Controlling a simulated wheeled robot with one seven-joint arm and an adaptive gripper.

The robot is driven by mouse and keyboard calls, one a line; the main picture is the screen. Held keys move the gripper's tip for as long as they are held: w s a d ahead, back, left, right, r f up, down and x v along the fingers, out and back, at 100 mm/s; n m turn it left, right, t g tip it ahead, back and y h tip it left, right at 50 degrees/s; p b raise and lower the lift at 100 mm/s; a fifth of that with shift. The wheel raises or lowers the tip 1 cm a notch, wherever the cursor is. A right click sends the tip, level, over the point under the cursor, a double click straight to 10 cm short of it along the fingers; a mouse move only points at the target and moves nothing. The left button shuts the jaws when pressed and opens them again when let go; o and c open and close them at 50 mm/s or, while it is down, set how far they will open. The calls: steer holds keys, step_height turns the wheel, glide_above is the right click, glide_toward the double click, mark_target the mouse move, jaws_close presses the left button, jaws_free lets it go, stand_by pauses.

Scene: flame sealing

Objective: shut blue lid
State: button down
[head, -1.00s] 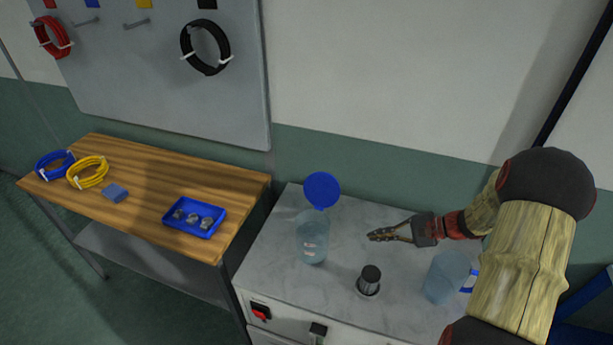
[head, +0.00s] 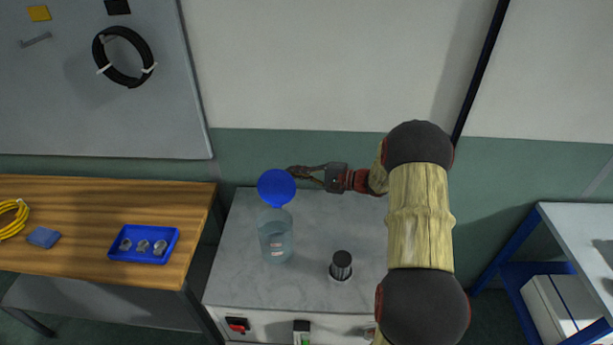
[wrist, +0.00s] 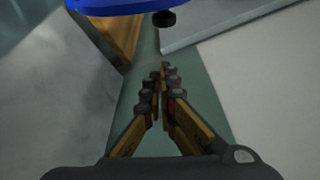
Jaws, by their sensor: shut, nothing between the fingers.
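The blue lid (head: 276,188) is round and stands raised, open, above the rim of a clear bluish jar (head: 275,238) on the grey bench top. In the wrist view the blue lid (wrist: 110,6) shows as a curved edge at the top. My gripper (head: 292,172) is shut and empty, just behind and to the right of the lid in the head view. In the wrist view my gripper (wrist: 158,75) has its fingertips together, pointing past the lid's edge. I cannot tell whether the gripper touches the lid.
A dark burner-like piece (head: 341,266) stands on the marble-like bench (head: 240,285) right of the jar. A wooden table (head: 85,195) at left holds a blue tray (head: 174,236) with metal parts. A wall (head: 330,150) rises close behind the bench. A blue-framed shelf (head: 520,240) stands right.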

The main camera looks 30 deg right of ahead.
mark_target(287, 175)
steer(key=shift+s+a+r+b, duration=0.1)
steer(key=shift+s+a+r, duration=0.15)
steer(key=shift+a, duration=0.3)
steer(key=shift+s+a+r+b, duration=0.15)
steer(key=shift+s+a+r, duration=0.1)
steer(key=shift+a, duration=0.35)
steer(key=shift+s+a+r+b, duration=0.1)
steer(key=shift+s+a+r, duration=0.15)
steer(key=shift+a, duration=0.3)
steer(key=shift+n+b, duration=0.3)
steer(key=shift+b, duration=0.2)
